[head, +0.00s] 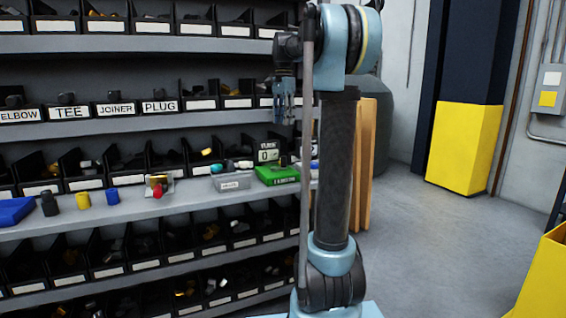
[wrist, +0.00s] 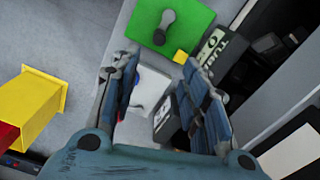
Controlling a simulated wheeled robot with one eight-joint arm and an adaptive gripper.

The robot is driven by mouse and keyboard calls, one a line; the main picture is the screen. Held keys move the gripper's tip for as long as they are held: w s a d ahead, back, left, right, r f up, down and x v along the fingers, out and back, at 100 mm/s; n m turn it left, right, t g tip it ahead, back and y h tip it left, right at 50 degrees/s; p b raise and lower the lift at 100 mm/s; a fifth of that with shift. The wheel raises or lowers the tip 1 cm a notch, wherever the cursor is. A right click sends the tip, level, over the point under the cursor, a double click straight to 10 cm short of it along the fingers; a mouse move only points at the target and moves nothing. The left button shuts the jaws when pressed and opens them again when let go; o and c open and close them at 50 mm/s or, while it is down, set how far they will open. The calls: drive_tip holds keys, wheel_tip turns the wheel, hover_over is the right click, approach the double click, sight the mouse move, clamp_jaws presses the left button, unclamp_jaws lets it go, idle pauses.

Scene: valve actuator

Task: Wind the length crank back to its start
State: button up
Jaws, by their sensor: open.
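A green box (head: 277,175) stands on the middle shelf, and its green top (wrist: 190,22) shows in the wrist view. A dark grey crank-like piece (wrist: 165,27) with rounded ends lies across that top, with a small yellow block (wrist: 180,56) near the edge. A black counter sign (head: 268,152) stands behind the box and reads 0; it also shows in the wrist view (wrist: 222,48). My gripper (head: 285,108) hangs above the shelf, pointing down. In the wrist view my gripper (wrist: 158,68) is open and empty, its fingers apart below the crank-like piece and not around it.
A red knob on a small fitting (head: 158,191) is farther left. Shelves of black bins (head: 110,160) fill the back. Clear floor (head: 430,240) lies right of my arm.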

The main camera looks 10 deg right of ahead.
sight(284, 167)
wheel_tip(284, 167, down, 17)
drive_tip(key=shift+f, duration=0.1)
idle(0.6)
clamp_jaws()
